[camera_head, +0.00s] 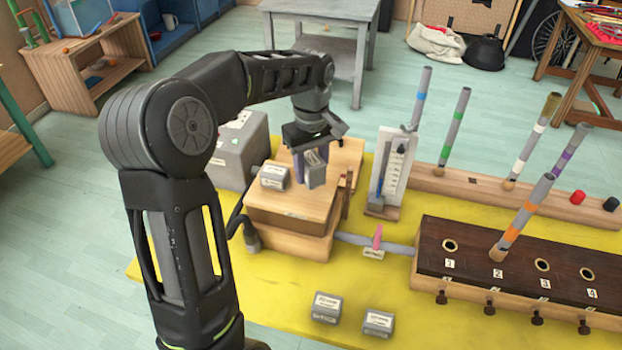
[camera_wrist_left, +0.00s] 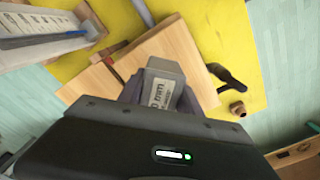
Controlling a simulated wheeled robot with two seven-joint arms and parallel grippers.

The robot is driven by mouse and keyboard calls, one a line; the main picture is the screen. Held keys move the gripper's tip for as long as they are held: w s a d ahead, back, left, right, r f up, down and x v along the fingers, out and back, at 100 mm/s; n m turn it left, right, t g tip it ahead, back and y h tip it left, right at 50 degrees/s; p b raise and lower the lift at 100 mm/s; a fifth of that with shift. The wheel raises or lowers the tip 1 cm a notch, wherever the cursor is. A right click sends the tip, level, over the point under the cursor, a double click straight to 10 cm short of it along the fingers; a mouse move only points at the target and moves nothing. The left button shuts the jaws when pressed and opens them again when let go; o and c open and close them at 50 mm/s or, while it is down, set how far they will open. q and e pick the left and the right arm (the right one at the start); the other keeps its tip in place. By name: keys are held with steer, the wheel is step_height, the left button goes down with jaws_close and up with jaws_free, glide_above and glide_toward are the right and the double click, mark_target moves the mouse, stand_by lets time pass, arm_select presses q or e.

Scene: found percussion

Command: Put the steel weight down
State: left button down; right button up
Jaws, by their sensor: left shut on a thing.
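My left gripper (camera_head: 309,165) is shut on a grey steel weight (camera_head: 316,174) with a white label. The held weight also shows between the fingers in the left wrist view (camera_wrist_left: 163,84). It is over the top board of a wooden box (camera_head: 292,205); I cannot tell whether it touches the board. A second labelled weight (camera_head: 273,177) sits on the board to the left of the gripper. Two more weights, one at left (camera_head: 326,308) and one at right (camera_head: 378,323), rest on the yellow mat (camera_head: 270,290) in front. My right gripper is out of view.
A grey box (camera_head: 238,150) stands behind and left of the wooden box. A white gauge board (camera_head: 391,175) stands to its right. A wooden rack (camera_head: 490,197) with several tubes stands behind.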

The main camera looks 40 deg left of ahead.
mark_target(311, 180)
arm_select(q)
steer(key=shift+f, duration=1.75)
steer(key=shift+f, duration=0.15)
steer(key=c, duration=0.8)
jaws_free()
step_height(311, 180, up, 12)
steer(key=shift+r+p, duration=0.15)
steer(key=shift+p, duration=0.35)
steer(key=shift+s, duration=0.1)
